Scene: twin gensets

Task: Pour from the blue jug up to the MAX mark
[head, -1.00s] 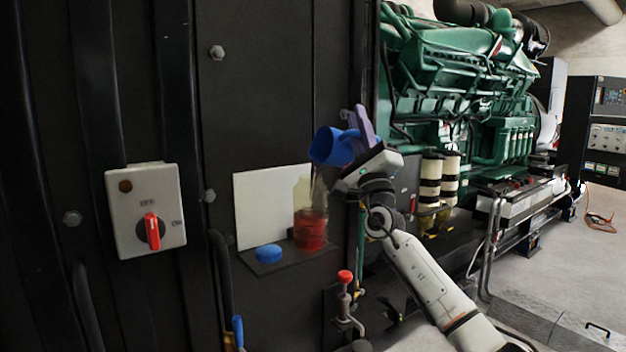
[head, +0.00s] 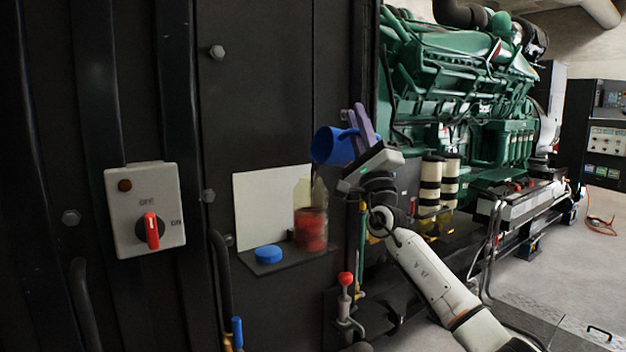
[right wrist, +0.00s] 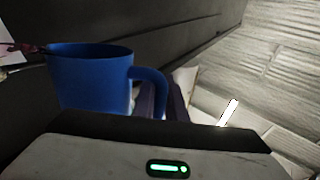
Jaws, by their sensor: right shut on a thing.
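The blue jug (head: 333,147) is tilted, its mouth toward the left, above a clear container (head: 311,228). The container stands on a small dark shelf and holds red liquid in its lower part. The MAX mark is too small to make out. My right gripper (head: 362,124) is shut on the jug's handle, to the right of the container. In the right wrist view the jug (right wrist: 92,80) shows its handle between the dark fingers (right wrist: 158,98), with something dark red at its lip. My left gripper is not in view.
A blue cap (head: 268,254) lies on the shelf (head: 285,264) left of the container, before a white panel (head: 262,205). A switch box (head: 146,212) is on the dark wall at left. A red-topped valve (head: 345,280) stands below right. A green engine (head: 460,85) is behind.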

